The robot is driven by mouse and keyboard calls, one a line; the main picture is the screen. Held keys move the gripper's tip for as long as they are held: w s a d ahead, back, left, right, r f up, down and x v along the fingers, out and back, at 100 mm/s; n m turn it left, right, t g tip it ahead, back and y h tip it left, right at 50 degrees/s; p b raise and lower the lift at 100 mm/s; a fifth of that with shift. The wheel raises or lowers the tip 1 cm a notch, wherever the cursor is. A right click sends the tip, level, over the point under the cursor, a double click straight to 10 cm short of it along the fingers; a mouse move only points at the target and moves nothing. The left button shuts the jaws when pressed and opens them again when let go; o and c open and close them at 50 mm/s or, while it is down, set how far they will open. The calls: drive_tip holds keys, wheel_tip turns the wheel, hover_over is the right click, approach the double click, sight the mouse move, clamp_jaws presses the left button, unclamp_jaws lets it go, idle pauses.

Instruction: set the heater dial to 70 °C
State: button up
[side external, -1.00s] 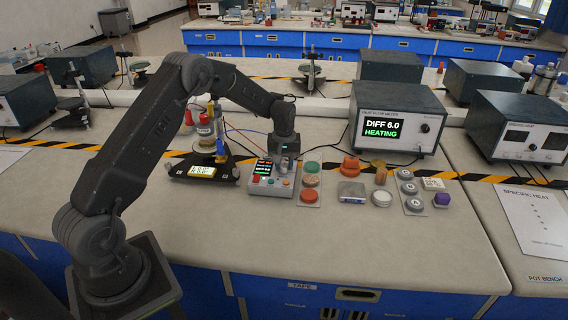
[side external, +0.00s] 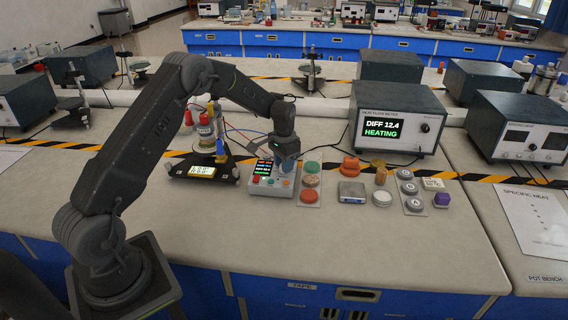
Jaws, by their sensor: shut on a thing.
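The heater control box (side external: 262,189) is a light grey box on the bench, with a small dark screen (side external: 264,167) of coloured text and several coloured buttons on its top. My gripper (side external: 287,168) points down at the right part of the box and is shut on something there. The dial is hidden behind the fingers, so its setting cannot be read. The heat flow meter (side external: 396,120) behind it on the right shows "DIFF 12.4" and "HEATING".
A dark stand with a yellow-lit display (side external: 202,171) and apparatus with wires is close on the left. Coloured discs (side external: 311,181), orange pieces (side external: 351,166) and grey weights (side external: 409,188) lie to the right. The front of the bench is clear.

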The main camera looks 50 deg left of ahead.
drive_tip(key=m, duration=0.6)
drive_tip(key=shift+m, duration=0.3)
idle(0.4)
drive_tip(key=o, duration=0.9)
drive_tip(key=shift+r, duration=0.1)
wheel_tip(320, 180, up, 14)
drive_tip(key=shift+f, duration=0.15)
